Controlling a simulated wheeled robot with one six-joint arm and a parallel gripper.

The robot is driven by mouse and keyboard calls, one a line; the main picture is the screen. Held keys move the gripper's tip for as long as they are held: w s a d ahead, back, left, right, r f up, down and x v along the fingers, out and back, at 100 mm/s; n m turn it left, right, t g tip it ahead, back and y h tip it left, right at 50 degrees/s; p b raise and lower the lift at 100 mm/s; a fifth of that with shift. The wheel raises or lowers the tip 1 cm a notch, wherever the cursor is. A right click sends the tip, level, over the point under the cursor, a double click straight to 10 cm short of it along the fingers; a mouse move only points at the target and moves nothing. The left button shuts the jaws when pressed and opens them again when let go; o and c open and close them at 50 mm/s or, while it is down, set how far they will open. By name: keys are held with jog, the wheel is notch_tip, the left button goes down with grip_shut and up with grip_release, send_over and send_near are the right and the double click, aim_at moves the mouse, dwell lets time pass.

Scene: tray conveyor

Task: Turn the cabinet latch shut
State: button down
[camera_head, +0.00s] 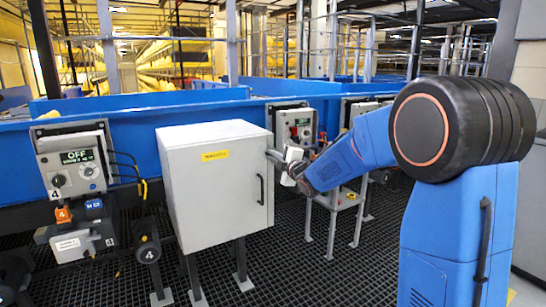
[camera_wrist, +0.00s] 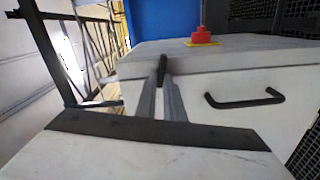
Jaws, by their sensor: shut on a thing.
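The cabinet (camera_head: 210,185) is a light grey box on legs, with a yellow label and a black bar handle (camera_head: 261,189) on its front. My gripper (camera_head: 271,155) is at the right edge of the cabinet's front, above the handle. In the wrist view, its two grey fingers (camera_wrist: 165,95) are close together. They are shut on a small dark piece, the latch (camera_wrist: 162,66), at the edge of the cabinet door. Most of the latch is hidden between the fingertips, and its exact angle is hard to tell. The handle also shows in the wrist view (camera_wrist: 245,100), to the right of the fingers.
A control box with an "OFF" display (camera_head: 77,157) stands left of the cabinet. Another control box (camera_head: 294,125) is behind it at the right. A blue conveyor wall (camera_head: 140,125) runs behind. A red button (camera_wrist: 201,35) shows in the wrist view. Dark grating floor (camera_head: 330,265) lies in front.

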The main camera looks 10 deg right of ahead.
jog(key=shift+f+n, duration=0.15)
jog(key=shift+n, duration=1.15)
jog(key=c, duration=1.9)
grip_release()
jog(key=shift+o, duration=0.2)
jog(key=v, duration=1.7)
jog(key=shift+s, duration=0.2)
